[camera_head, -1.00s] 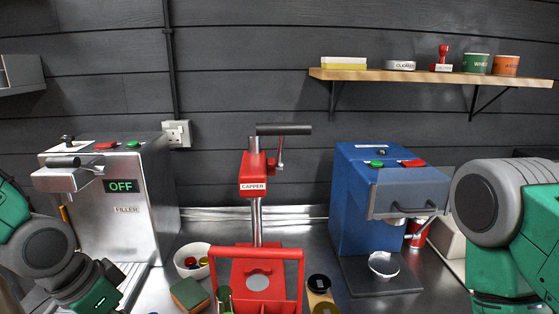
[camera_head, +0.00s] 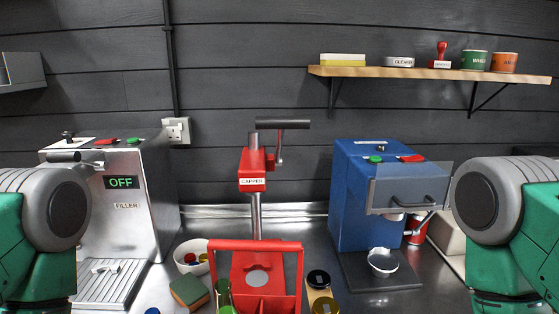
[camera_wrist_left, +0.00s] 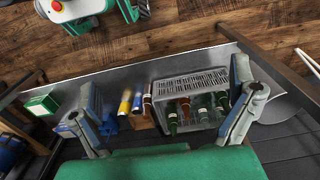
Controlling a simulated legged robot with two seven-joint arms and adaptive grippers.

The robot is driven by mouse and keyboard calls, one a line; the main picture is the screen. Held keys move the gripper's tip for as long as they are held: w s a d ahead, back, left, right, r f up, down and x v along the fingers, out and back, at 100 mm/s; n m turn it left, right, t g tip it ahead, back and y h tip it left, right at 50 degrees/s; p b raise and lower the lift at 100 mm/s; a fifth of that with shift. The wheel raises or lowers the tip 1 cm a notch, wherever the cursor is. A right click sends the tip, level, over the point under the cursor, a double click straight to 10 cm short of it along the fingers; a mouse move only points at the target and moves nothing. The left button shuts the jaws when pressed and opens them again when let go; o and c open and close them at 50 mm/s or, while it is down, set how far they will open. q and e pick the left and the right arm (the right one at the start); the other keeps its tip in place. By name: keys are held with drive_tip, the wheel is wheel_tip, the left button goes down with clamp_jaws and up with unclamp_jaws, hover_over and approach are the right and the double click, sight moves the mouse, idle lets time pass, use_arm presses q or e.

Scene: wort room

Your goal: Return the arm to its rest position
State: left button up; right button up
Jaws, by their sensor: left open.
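My left arm (camera_head: 45,220) stands at the left edge of the head view, its elbow raised in front of the filler; its gripper is outside that view. In the left wrist view my left gripper (camera_wrist_left: 163,76) is open, its two fingers wide apart with nothing held between them. Beyond the fingers a grey crate (camera_wrist_left: 190,83) with several bottles shows. My right arm (camera_head: 505,220) stands at the right edge of the head view; its gripper is out of view.
The filler (camera_head: 150,200) reads OFF. The red capper (camera_head: 252,185) stands mid-counter behind a red carrier (camera_head: 300,268). A white bowl (camera_head: 205,262) and a green-brown block (camera_head: 188,291) are left of it. A blue machine (camera_head: 350,200) holds a white cup (camera_head: 383,263) below.

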use_arm(q)
wheel_tip(320, 180, down, 11)
drive_tip(key=w+d+m+b, duration=0.1)
drive_tip(key=w+b, duration=0.1)
drive_tip(key=b, duration=0.8)
drive_tip(key=shift+r+t, duration=0.15)
drive_tip(key=shift+t, duration=0.15)
drive_tip(key=shift+w+d, duration=0.1)
